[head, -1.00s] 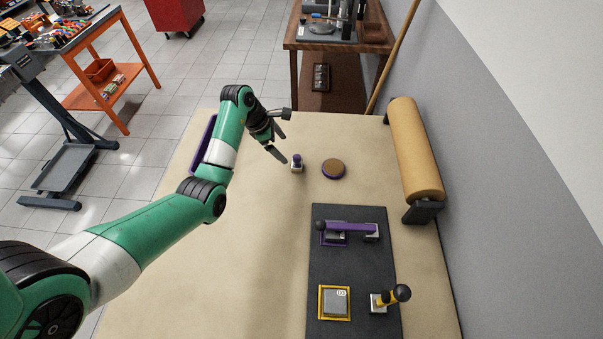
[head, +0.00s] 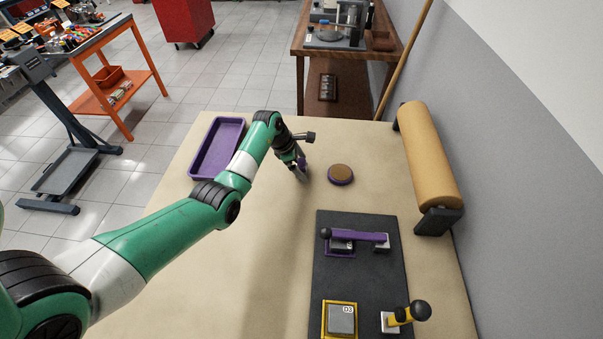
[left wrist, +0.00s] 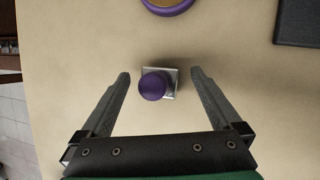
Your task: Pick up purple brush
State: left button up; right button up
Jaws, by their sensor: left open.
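A small piece with a round purple knob (left wrist: 152,87) on a square silver base stands upright on the tan table; it looks like the purple brush, though its bristles do not show. My left gripper (left wrist: 161,74) is open above the table, its fingers on either side of this piece in the left wrist view, with gaps on both sides. In the head view my left gripper (head: 301,172) mostly hides the piece. A round purple-rimmed disc with a brown top (head: 340,174) lies to its right. My right gripper is not in view.
A dark mat (head: 375,280) on the right holds a purple-handled piece (head: 355,236), a yellow-framed block (head: 341,318) and a yellow piece with a black knob (head: 408,314). A purple tray (head: 196,166) lies at the back left. A tan roll (head: 430,155) stands along the right edge.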

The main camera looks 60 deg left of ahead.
aim_at(304, 160)
pick_arm(q)
jog(key=c, duration=1.5)
jog(key=shift+r, duration=0.2)
jog(key=shift+r+p, duration=0.25)
jog(key=shift+p, duration=0.1)
notch_tip(304, 160, up, 3)
jog(key=shift+f+p, duration=0.1)
jog(key=shift+p, duration=0.8)
jog(key=s+d+r+p, duration=0.2)
jog(key=s+d+r, duration=0.1)
jog(key=s+d+r+p, duration=0.3)
jog(key=d, duration=0.1)
jog(key=s+d+r+p, duration=0.2)
jog(key=s+d+r, duration=0.1)
jog(key=shift+s+d+r+p, duration=0.1)
jog(key=shift+d+r+p, duration=0.1)
jog(key=shift+d+p, duration=0.15)
